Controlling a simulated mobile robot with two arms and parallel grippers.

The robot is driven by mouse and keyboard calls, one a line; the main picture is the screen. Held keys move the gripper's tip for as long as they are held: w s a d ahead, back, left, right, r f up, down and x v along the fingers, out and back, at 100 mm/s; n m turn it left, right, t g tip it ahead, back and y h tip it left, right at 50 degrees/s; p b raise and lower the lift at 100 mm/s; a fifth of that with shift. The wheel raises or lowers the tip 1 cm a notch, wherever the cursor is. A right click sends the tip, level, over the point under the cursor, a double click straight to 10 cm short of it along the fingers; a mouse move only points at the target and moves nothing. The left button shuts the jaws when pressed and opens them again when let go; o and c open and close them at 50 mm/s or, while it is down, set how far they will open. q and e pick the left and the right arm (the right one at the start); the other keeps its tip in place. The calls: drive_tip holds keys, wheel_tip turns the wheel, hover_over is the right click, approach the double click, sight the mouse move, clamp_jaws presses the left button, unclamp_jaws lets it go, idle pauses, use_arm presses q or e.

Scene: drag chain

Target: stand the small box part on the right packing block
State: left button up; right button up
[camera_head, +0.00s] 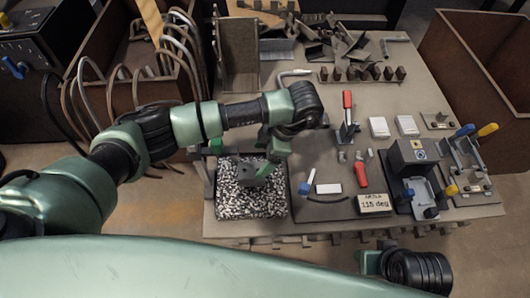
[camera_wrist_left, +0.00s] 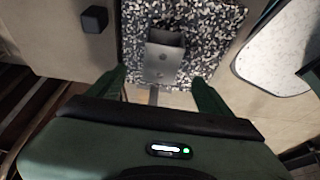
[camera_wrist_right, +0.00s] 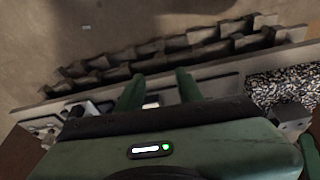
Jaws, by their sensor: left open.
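The small box part looks to be the grey open-topped piece (camera_head: 252,174) on the black-and-white speckled bed (camera_head: 249,205) in the head view. In the left wrist view the grey piece (camera_wrist_left: 164,57) shows a hollow end and a flat plate with small holes, on the speckled bed (camera_wrist_left: 205,18). My left gripper (camera_head: 272,153) is close over this bed. In its wrist view its fingers (camera_wrist_left: 158,84) are apart, with a narrow grey strip between them. I cannot single out the right packing block. My right gripper (camera_wrist_right: 159,84) has its fingers apart and looks empty.
Brown blocks (camera_head: 364,74) line a rack behind. A dark cube (camera_wrist_left: 95,19) is beside the bed.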

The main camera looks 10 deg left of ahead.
sight(252, 170)
use_arm(q)
drive_tip(key=x, duration=0.5)
drive_tip(key=shift+s+f+b, duration=0.15)
drive_tip(key=shift+f+b, duration=0.1)
drive_tip(key=shift+b, duration=0.15)
drive_tip(key=shift+x, duration=0.75)
use_arm(e)
drive_tip(key=shift+s+r, duration=0.25)
use_arm(q)
drive_tip(key=shift+c, duration=0.3)
